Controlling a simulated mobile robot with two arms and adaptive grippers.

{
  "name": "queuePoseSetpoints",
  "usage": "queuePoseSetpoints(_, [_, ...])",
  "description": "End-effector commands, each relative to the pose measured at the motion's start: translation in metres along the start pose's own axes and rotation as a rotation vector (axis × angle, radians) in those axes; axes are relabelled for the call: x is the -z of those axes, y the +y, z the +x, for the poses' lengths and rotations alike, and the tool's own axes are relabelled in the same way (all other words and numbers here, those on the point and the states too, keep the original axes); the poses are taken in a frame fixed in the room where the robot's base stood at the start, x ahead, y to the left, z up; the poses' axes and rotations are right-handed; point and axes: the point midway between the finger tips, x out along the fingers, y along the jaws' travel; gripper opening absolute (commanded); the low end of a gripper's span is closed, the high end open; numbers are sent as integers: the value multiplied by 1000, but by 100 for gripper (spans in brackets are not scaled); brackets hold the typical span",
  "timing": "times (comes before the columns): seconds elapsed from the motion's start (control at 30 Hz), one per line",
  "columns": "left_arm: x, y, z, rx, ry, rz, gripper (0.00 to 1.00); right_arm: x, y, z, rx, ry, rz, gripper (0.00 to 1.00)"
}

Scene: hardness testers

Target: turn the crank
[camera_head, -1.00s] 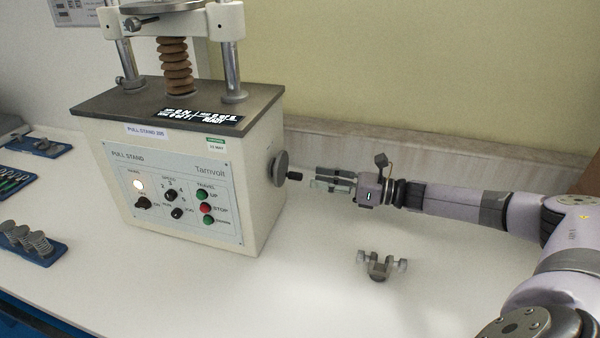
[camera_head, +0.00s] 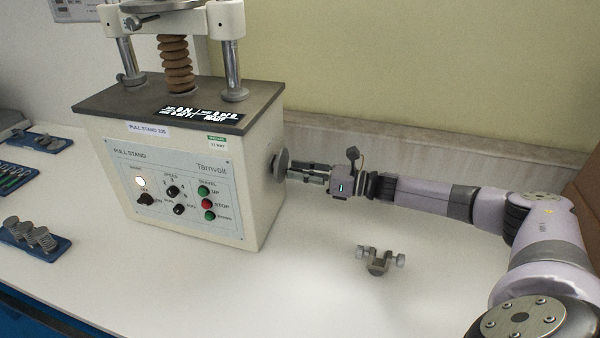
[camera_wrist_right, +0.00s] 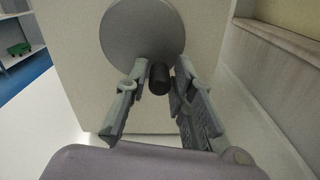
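The crank is a grey round disc (camera_head: 280,165) on the right side of the white pull stand (camera_head: 262,200). In the right wrist view the disc (camera_wrist_right: 140,35) fills the upper middle, with a short black handle (camera_wrist_right: 158,79) sticking out toward me. My right gripper (camera_head: 296,173) is at the crank, its fingers pointing left at the disc. In the right wrist view the open fingers (camera_wrist_right: 155,85) stand on either side of the handle, with a visible gap on each side. My left gripper is not in view.
A small grey clamp (camera_head: 379,261) lies on the white table in front of my right arm. Blue trays with metal discs (camera_head: 40,240) and tools are at the left. The table right of the stand is otherwise clear, with the wall (camera_head: 420,148) behind.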

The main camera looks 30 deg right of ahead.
Motion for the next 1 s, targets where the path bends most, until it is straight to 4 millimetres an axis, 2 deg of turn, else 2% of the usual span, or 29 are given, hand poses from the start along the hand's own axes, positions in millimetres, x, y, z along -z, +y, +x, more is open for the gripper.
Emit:
queuePoseSetpoints(0.3, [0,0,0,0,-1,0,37,0,0,0,1,0,0,0])
queuePoseSetpoints(0.73, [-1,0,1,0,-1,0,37,1,0,0,1,0,28,0])
queuePoseSetpoints(1.0, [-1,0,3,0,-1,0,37,5,4,-1,3,2,176,0])
